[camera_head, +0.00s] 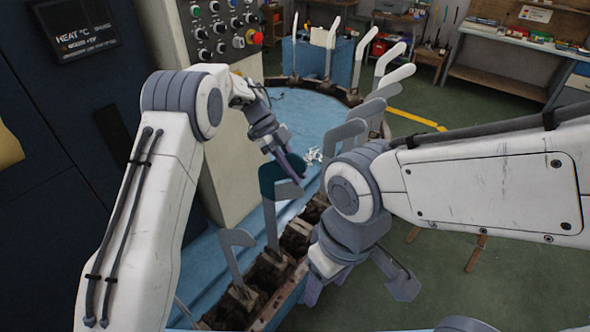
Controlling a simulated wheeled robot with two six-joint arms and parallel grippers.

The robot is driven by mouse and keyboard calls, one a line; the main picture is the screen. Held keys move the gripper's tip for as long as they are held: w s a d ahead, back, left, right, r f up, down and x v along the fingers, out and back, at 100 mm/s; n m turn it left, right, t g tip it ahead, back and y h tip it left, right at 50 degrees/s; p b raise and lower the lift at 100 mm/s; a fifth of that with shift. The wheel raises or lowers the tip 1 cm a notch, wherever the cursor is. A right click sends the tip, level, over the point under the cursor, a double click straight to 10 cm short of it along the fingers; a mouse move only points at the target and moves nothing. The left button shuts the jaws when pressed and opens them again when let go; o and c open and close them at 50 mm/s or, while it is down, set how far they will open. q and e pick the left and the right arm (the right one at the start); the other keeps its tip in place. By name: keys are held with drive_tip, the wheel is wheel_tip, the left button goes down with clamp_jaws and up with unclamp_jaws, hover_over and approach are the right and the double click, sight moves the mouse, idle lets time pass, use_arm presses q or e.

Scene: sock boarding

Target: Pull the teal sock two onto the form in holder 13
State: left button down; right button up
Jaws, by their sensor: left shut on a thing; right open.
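The teal sock (270,177) is at my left gripper (292,168), whose fingers are shut on it. The sock shows beside the upper part of a grey foot-shaped form (272,226), which stands upright in a holder (275,268) on the near rim. I cannot tell whether any of the sock is around the form. My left gripper hides part of the sock. My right gripper (357,287) is open and empty, lower and to the right, just outside the rim. The holder's number cannot be read.
Another bare grey form (232,258) stands to the left in its own holder. Several grey and white forms (377,95) stand along the right and far rim of the blue round table (312,115). A control panel (220,30) rises behind my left arm.

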sight(295, 194)
use_arm(q)
drive_tip(key=shift+f+b, duration=1.6)
drive_tip(key=shift+f, duration=3)
drive_tip(key=c, duration=0.7)
unclamp_jaws()
drive_tip(key=shift+c, duration=0.2)
drive_tip(key=shift+w+a+r, duration=0.15)
drive_tip(key=b+v, duration=0.3)
drive_tip(key=v, duration=0.7)
